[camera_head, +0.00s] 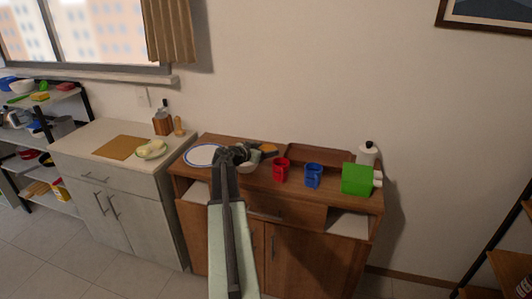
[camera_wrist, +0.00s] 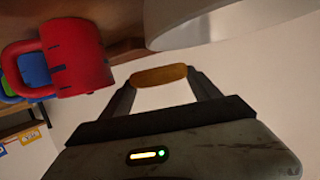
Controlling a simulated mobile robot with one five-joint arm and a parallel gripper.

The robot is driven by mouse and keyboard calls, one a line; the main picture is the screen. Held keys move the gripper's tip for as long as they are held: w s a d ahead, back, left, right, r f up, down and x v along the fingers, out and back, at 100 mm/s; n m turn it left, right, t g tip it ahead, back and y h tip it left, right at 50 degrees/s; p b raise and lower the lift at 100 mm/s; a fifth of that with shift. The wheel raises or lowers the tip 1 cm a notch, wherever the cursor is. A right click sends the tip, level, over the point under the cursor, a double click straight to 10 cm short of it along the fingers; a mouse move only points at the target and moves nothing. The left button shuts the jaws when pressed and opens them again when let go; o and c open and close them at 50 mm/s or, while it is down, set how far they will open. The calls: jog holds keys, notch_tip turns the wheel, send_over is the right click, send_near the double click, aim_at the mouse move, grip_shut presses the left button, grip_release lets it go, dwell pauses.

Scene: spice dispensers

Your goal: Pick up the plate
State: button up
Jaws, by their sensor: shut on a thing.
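The plate (camera_head: 204,156), white with a blue rim, lies flat on the left end of the wooden cabinet top, left of my gripper. My gripper (camera_head: 258,149) is above the cabinet top. In the wrist view, my gripper (camera_wrist: 160,78) has its two fingers on either side of a flat orange-brown piece (camera_wrist: 160,75) and is shut on it. What this piece is cannot be told; it also shows in the head view (camera_head: 268,148). The plate is apart from my fingers. A pale rounded surface at the top of the wrist view, probably the bowl, is cut off.
A white bowl (camera_head: 249,168) stands just below my gripper. A red mug (camera_head: 281,171), a blue mug (camera_head: 313,176), a green box (camera_head: 356,179) and a white bottle (camera_head: 367,153) stand to the right. The left counter holds a board (camera_head: 118,148) and a dish of pale food (camera_head: 151,149).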

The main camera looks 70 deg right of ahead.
jog(key=shift+s+f+b, duration=0.2)
jog(key=shift+f+b, duration=0.45)
jog(key=o, duration=1.4)
jog(key=shift+r, duration=0.2)
jog(key=shift+w+a+r+p, duration=0.15)
jog(key=shift+a+r+p, duration=0.35)
jog(key=shift+r+p, duration=0.45)
jog(key=p+v, duration=0.3)
jog(key=v, duration=0.7)
jog(key=shift+w+a+f, duration=0.15)
jog(key=shift+w+a, duration=0.05)
jog(key=shift+a, duration=0.2)
